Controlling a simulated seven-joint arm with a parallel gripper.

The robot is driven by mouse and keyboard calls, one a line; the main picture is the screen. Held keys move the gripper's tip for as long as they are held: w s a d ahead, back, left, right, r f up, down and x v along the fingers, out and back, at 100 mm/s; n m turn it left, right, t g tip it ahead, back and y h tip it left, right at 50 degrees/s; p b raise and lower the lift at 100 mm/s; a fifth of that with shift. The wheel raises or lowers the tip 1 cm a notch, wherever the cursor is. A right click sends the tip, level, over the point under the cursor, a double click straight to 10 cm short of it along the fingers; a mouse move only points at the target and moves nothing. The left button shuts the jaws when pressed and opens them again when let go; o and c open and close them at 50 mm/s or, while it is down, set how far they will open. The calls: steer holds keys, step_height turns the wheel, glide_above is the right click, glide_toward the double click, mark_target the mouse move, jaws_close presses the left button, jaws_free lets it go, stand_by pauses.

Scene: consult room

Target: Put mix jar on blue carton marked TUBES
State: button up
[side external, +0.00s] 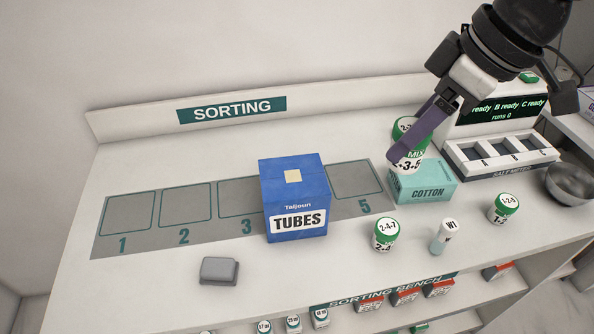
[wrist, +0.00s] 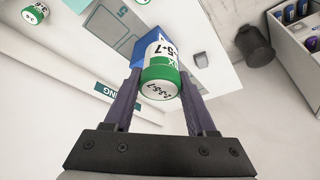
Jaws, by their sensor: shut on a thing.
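The mix jar (side external: 408,165), white with a green lid and a MIX label, is held between the purple fingers of my gripper (side external: 402,148). It also shows between both fingers in the wrist view (wrist: 161,82). My gripper is shut on it. In the side view the jar overlaps the teal COTTON carton (side external: 425,188); whether they touch I cannot tell. The blue carton marked TUBES (side external: 293,190) stands on the numbered mat between 3 and 5, covering that square, left of my gripper. Its top has a pale square and is clear.
Two green-lidded jars (side external: 385,235) (side external: 503,208) and a small WT bottle (side external: 443,237) stand at the front right. A grey block (side external: 219,270) lies at the front left. The salt meter (side external: 505,152) and a metal bowl (side external: 570,183) are at the right. Mat squares 1, 2 and 5 are empty.

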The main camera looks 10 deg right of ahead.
steer(key=w+a+f, duration=0.4)
steer(key=w, duration=0.1)
steer(key=w+a+f, duration=0.5)
steer(key=shift+f, duration=0.25)
steer(key=shift+w+a+f, duration=0.1)
steer(key=shift+w+f, duration=0.05)
steer(key=shift+f, duration=1.55)
steer(key=shift+f, duration=0.15)
steer(key=o, duration=1.4)
steer(key=v, duration=1.2)
